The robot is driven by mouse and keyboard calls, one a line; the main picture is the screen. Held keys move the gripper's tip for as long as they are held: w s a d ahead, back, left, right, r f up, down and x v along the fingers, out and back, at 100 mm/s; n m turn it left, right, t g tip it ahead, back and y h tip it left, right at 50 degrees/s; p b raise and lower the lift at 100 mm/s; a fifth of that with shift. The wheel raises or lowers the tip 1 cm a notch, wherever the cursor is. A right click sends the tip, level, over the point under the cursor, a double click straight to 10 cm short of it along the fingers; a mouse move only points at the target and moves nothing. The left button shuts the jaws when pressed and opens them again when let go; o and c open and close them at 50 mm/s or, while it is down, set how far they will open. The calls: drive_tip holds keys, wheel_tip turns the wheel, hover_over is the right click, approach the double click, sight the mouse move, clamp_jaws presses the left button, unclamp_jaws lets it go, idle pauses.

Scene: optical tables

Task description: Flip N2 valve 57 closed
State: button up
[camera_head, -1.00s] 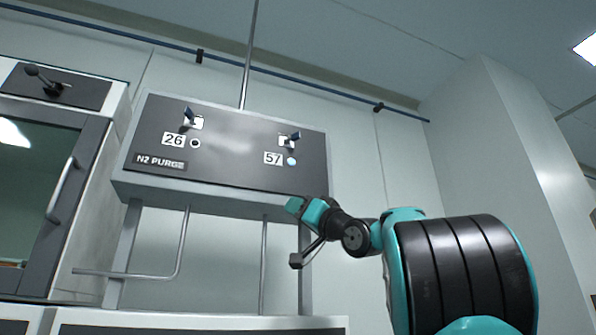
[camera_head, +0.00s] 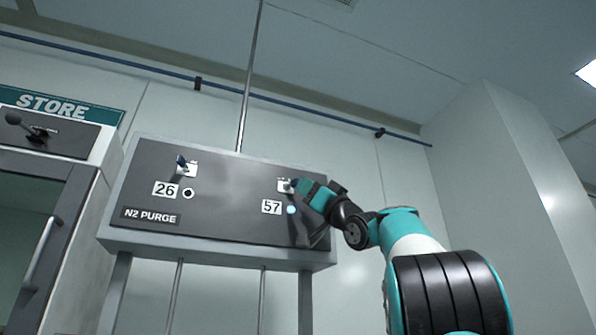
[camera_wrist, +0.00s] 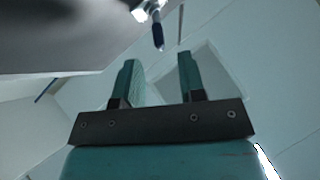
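The N2 PURGE panel (camera_head: 225,225) carries two valves. Valve 57 (camera_head: 285,185) is a small pale fitting above the "57" label (camera_head: 271,207), with a lit bluish-white lamp (camera_head: 291,210) beside that label. My gripper (camera_head: 303,187) is at valve 57 from the right and partly hides its lever. In the wrist view the valve's dark blue lever (camera_wrist: 158,36) points toward my gripper (camera_wrist: 159,68). The two teal fingers are spread and empty, and the lever tip is just beyond the fingertips, roughly between them. Contact is not visible.
Valve 26 (camera_head: 186,168), with a blue lever and a dark lamp (camera_head: 188,193), is on the panel's left. A STORE cabinet (camera_head: 75,150) with a black knobbed lever (camera_head: 25,127) stands further left. A vertical pipe (camera_head: 248,85) rises behind the panel. The wall to the right is clear.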

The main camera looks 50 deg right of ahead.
sight(298, 178)
drive_tip(key=p+x, duration=0.3)
drive_tip(key=x, duration=0.2)
drive_tip(key=shift+w+r, duration=0.2)
drive_tip(key=shift+y, duration=0.3)
clamp_jaws()
